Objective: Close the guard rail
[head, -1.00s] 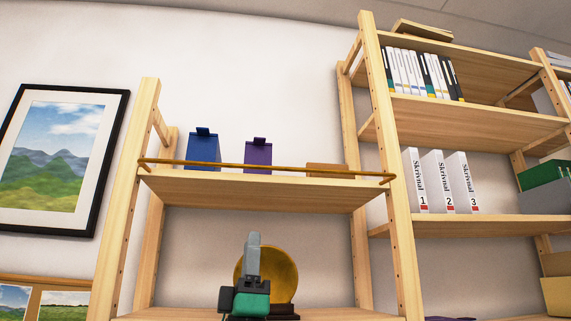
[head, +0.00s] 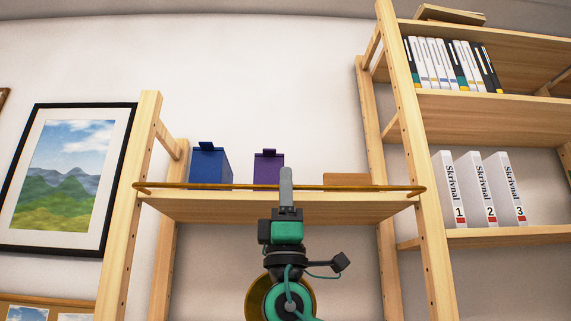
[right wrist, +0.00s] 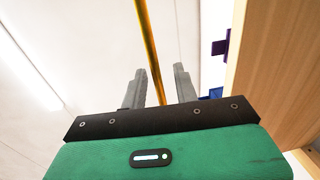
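The guard rail (head: 225,186) is a thin brass-coloured bar across the front of the upper shelf (head: 220,209), running between the wooden uprights. My right gripper (head: 286,180) is raised in front of the rail's middle, its grey fingers pointing up. In the right wrist view the rail (right wrist: 150,50) runs between the two fingers of the right gripper (right wrist: 159,84). The fingers are spread, with a gap visible on both sides of the rail. My left gripper is in neither view.
On the shelf behind the rail stand a blue box (head: 209,167), a purple box (head: 268,170) and a low wooden item (head: 346,179). A taller shelf with white binders (head: 480,188) stands at the right. A framed landscape print (head: 65,180) hangs at the left.

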